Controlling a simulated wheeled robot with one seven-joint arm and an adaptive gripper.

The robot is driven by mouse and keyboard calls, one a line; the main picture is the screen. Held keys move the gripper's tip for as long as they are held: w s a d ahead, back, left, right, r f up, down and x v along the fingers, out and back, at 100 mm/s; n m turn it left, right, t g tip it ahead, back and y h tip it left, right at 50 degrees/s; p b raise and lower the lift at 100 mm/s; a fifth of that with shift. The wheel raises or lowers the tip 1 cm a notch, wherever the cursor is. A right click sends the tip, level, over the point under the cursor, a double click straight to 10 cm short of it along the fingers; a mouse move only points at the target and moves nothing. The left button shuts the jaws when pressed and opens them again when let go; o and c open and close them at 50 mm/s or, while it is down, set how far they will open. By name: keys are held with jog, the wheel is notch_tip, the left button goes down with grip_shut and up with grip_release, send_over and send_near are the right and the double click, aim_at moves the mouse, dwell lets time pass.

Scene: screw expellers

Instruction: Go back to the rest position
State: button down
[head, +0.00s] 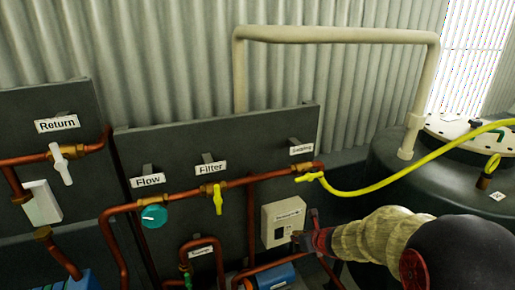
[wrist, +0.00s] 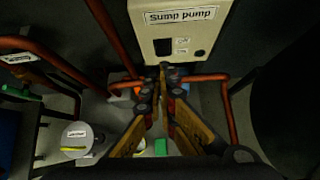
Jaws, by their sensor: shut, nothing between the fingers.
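My gripper (wrist: 162,72) is shut and empty, its fingertips together in the middle of the wrist view, just below the sump pump box (wrist: 178,40). In the head view my gripper (head: 300,237) is at the lower right, close to the right edge of the cream sump pump box (head: 279,222). I cannot tell whether it touches the box. My arm reaches in from the lower right corner with a pale ribbed sleeve.
Copper pipes run across dark panels with a teal flow knob (head: 154,216), a yellow filter valve (head: 218,198) and a white return valve (head: 62,163). A yellow hose (head: 385,182) leads to a dark tank (head: 390,165) at the right. A pale lidded container (wrist: 76,140) stands lower left.

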jog(key=s+d+f+m+g+h, duration=0.1)
jog(key=s+d+f+m+h, duration=0.25)
jog(key=d+m, duration=0.65)
jog(key=s+d+r+m+g+h, duration=0.2)
jog(key=s+r+m+h, duration=0.15)
jog(key=s+m, duration=0.75)
jog(key=s+a+r+m+y, duration=0.2)
jog(key=s+a+r+m, duration=0.4)
jog(key=s+r+m, duration=0.2)
jog(key=s+a+r+m+y, duration=0.2)
jog(key=s+a+r+m, duration=0.3)
jog(key=s+r+m, duration=0.4)
jog(key=s+m, duration=0.1)
jog(key=s, duration=0.3)
jog(key=shift+a, duration=0.35)
jog(key=shift+r, duration=0.1)
